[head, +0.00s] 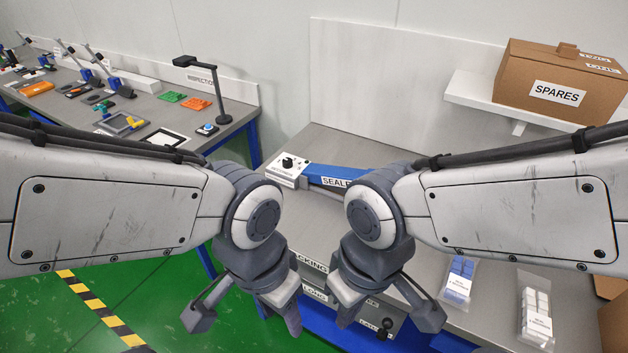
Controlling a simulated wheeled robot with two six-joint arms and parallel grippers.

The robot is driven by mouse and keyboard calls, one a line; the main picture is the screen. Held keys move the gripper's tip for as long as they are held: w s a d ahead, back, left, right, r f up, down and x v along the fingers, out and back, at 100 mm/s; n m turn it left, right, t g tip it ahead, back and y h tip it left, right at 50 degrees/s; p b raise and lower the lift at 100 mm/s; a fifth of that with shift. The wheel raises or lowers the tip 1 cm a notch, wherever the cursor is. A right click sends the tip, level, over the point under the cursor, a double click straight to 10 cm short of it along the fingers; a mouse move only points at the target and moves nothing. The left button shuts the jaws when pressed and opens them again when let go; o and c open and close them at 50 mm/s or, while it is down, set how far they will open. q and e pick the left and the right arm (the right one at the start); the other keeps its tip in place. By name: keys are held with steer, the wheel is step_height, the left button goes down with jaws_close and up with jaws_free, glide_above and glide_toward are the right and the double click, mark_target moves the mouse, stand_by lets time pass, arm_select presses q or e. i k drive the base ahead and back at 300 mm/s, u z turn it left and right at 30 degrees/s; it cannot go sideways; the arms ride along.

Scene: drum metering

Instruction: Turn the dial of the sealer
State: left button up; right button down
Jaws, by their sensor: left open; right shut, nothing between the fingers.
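The sealer (335,176) stands on the grey bench ahead, with a long blue arm marked SEALER, partly hidden by my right arm. Its dial (288,161) is a black knob on the white control box at the sealer's left end. My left gripper (280,314) is open and empty, pointing down in front of the bench, nearer to me than the dial. My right gripper (345,319) is shut and empty, pointing down beside it to the right. Neither gripper touches the sealer.
A SPARES carton (560,82) sits on a white shelf (515,105) at the back right. Bags of blue parts (460,277) and white parts (537,308) lie on the bench at right. An inspection bench (150,108) with a lamp (208,85) stands at left.

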mark_target(288, 163)
steer(key=u, duration=0.5)
steer(key=k, duration=0.55)
steer(key=u, duration=0.95)
steer(key=i, duration=1.2)
steer(key=z, duration=1.05)
steer(key=i, duration=0.7)
steer(key=z, duration=0.8)
